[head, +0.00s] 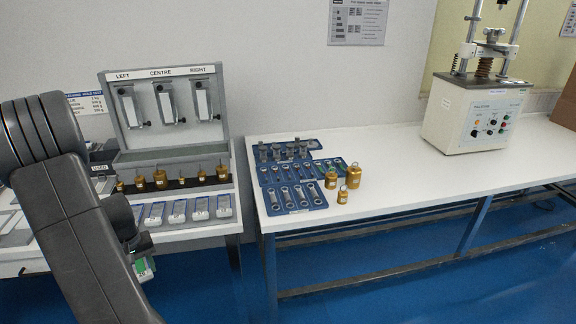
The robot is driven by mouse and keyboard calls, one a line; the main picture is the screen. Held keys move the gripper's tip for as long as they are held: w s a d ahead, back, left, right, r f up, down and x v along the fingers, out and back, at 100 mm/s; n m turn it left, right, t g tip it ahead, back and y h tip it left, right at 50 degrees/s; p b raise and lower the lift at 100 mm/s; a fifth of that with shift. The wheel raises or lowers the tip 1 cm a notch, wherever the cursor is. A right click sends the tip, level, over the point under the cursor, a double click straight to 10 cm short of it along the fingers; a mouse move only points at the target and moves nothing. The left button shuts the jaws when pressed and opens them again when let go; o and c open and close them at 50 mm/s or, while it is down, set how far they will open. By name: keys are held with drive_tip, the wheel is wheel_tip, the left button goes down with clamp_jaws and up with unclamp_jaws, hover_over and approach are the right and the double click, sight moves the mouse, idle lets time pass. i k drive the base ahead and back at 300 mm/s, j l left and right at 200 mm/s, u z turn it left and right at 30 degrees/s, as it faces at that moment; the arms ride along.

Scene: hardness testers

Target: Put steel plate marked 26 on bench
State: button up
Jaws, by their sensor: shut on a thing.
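My gripper (140,250) hangs at the lower left, below and in front of the left bench's front edge, partly hidden by my dark arm. It is shut on a small plate (144,271) with a green and pale face, which I take to be the steel plate; its marking is too small to read. The long white bench (420,168) stands to the right, apart from the held plate. The left bench (190,230) has a white top too.
The left bench holds a grey rack (170,138), brass weights (160,178) and several flat cases (176,212). The right bench holds a blue tool tray (262,176), brass weights (353,176) and a testing machine (478,113). Its middle is clear.

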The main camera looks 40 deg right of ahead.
sight(368, 179)
drive_tip(key=k+l, duration=0.1)
drive_tip(key=l, duration=0.3)
drive_tip(key=k+l, duration=0.1)
drive_tip(key=l, duration=0.3)
drive_tip(key=k+l+u, duration=0.1)
drive_tip(key=l, duration=0.3)
drive_tip(key=k+l, duration=0.1)
drive_tip(key=l, duration=0.3)
drive_tip(key=k+l, duration=0.1)
drive_tip(key=l, duration=0.3)
drive_tip(key=k+l+u, duration=0.1)
drive_tip(key=l, duration=0.25)
drive_tip(key=k+l, duration=0.15)
drive_tip(key=l, duration=0.25)
drive_tip(key=k+l+u, duration=0.1)
drive_tip(key=l, duration=0.3)
